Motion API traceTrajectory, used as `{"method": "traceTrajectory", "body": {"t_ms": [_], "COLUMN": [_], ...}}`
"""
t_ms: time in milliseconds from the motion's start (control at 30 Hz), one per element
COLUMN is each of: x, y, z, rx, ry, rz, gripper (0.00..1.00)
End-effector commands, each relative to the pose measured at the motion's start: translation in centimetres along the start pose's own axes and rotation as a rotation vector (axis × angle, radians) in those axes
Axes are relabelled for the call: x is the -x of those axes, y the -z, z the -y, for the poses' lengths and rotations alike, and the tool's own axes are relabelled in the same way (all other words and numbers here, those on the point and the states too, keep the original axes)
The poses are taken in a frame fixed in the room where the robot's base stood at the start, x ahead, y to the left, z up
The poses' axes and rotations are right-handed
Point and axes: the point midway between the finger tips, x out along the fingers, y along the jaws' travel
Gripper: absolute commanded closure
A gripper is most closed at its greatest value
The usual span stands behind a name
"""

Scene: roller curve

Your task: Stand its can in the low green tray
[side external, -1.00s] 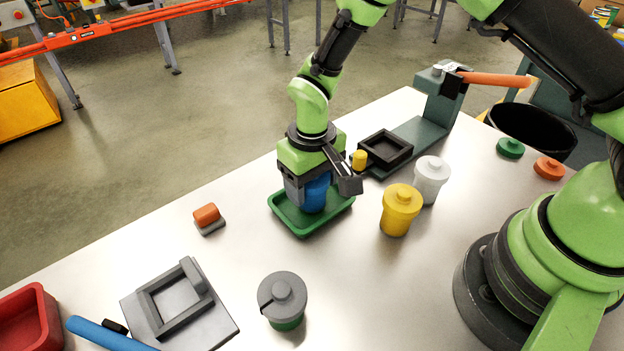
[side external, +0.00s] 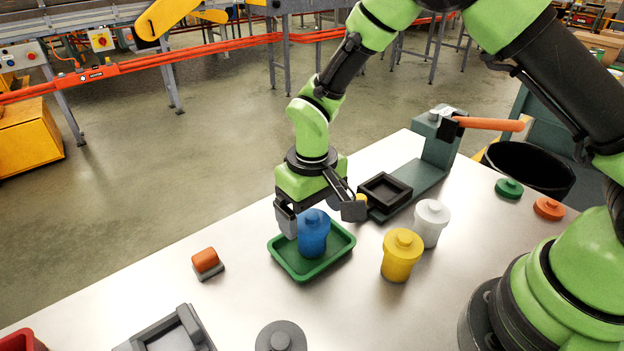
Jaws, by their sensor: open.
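A blue can (side external: 313,236) with a knobbed blue lid stands upright in the low green tray (side external: 287,265). My gripper (side external: 318,217) is open, with one finger on each side of the can's upper part. The left finger is close beside the can; I cannot tell whether it touches. The tray lies flat on the table.
A yellow can (side external: 402,256) and a white can (side external: 431,222) stand right of the tray. Behind them is a dark green press (side external: 434,140) with an orange handle and a black square holder (side external: 385,192). A grey-lidded can (side external: 281,338) and an orange-topped block (side external: 206,262) are at front left.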

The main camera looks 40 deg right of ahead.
Motion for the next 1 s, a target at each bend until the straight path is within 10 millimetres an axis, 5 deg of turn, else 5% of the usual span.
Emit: {"method": "traceTrajectory", "body": {"t_ms": [300,767,1000], "x": [6.7,9.8,17.6], "y": [0.1,-0.2,-3.8], "z": [0.0,-0.5,-3.6], "rx": [0.0,-0.015,-0.119], "ry": [0.002,0.014,0.106], "rz": [-0.005,-0.023,-0.175], "gripper": [0.11,0.11,0.11]}}
